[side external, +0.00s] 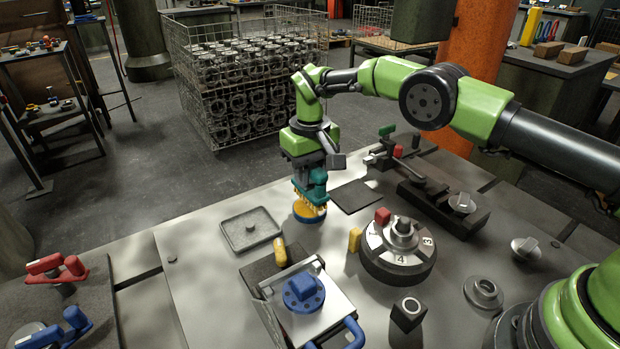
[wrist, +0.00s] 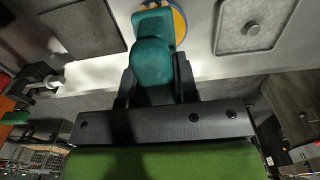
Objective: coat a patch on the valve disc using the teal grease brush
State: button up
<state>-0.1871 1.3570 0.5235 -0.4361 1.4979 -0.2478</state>
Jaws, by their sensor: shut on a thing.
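My gripper (side external: 311,172) is shut on the teal grease brush (side external: 316,186) and holds it with the bristles down. The brush also shows between the fingers in the wrist view (wrist: 152,48). The yellowish bristles are at the top of a round yellow-and-blue pot (side external: 309,217); I cannot tell how deep they sit. The pot's rim shows behind the brush in the wrist view (wrist: 180,20). I cannot tell for sure which piece is the valve disc; a grey metal disc with a raised tab (side external: 526,248) lies at the right of the table.
A shallow grey tray (side external: 268,237) lies left of the pot, a dark mat (side external: 356,196) to its right. A numbered turntable (side external: 398,262) with red and yellow blocks stands in front right. A fixture with a blue flange (side external: 303,291) stands in front. A dark block (side external: 408,313) is nearby.

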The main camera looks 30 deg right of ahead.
jog(key=shift+r, duration=2.55)
